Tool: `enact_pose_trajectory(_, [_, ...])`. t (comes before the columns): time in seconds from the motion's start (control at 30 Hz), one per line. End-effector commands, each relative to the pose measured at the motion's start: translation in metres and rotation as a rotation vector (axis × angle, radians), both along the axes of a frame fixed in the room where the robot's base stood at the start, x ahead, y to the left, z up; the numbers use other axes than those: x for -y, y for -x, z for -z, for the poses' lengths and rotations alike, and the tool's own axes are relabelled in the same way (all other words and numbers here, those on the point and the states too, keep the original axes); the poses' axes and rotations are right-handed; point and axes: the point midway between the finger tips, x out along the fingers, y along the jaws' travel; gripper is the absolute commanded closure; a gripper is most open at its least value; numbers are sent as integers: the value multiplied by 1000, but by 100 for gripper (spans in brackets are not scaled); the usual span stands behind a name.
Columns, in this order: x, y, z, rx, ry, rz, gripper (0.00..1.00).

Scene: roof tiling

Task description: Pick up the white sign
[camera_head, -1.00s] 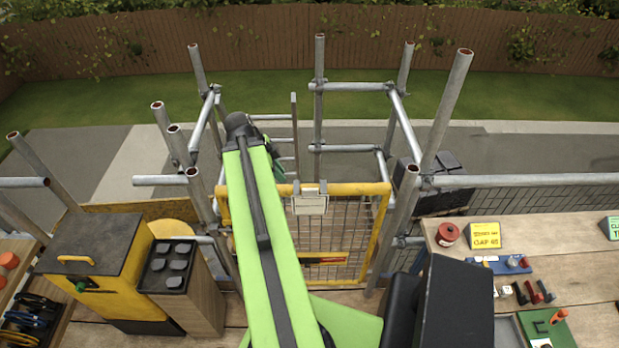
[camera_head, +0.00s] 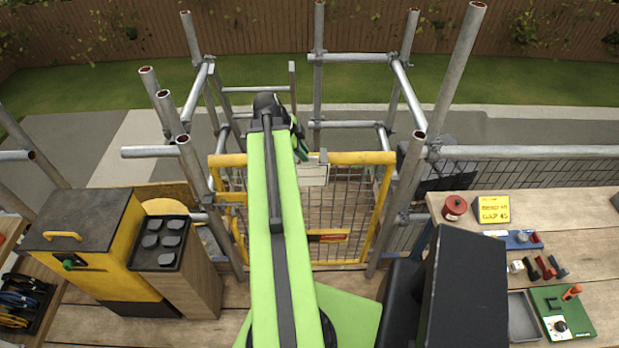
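The white sign (camera_head: 313,174) hangs on the top rail of the yellow mesh gate (camera_head: 352,158), in the middle of the view. My green arm reaches forward, and its end (camera_head: 298,138) is at the gate's top rail, just left of and above the sign in the picture. The arm covers part of the gate and may cover the sign's left edge. The gripper's fingers are mostly hidden behind the arm, so I cannot see whether they are open or shut. I cannot tell whether they touch the sign.
Grey scaffold poles (camera_head: 318,70) stand around the gate on both sides. A yellow and black cabinet (camera_head: 95,245) and a wooden unit with a black top (camera_head: 160,245) stand at left. At right, a wooden bench (camera_head: 590,225) holds a red reel (camera_head: 454,207) and a yellow sign (camera_head: 493,209).

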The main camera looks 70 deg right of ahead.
Motion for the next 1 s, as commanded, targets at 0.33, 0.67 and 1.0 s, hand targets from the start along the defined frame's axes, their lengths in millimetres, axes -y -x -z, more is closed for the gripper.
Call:
enact_pose_trajectory(0.33, [11,8,32,0,0,0,84])
enact_pose_trajectory(0.67, [17,15,45,-1,-1,-2,84])
enact_pose_trajectory(1.0, [17,14,45,1,0,-2,100])
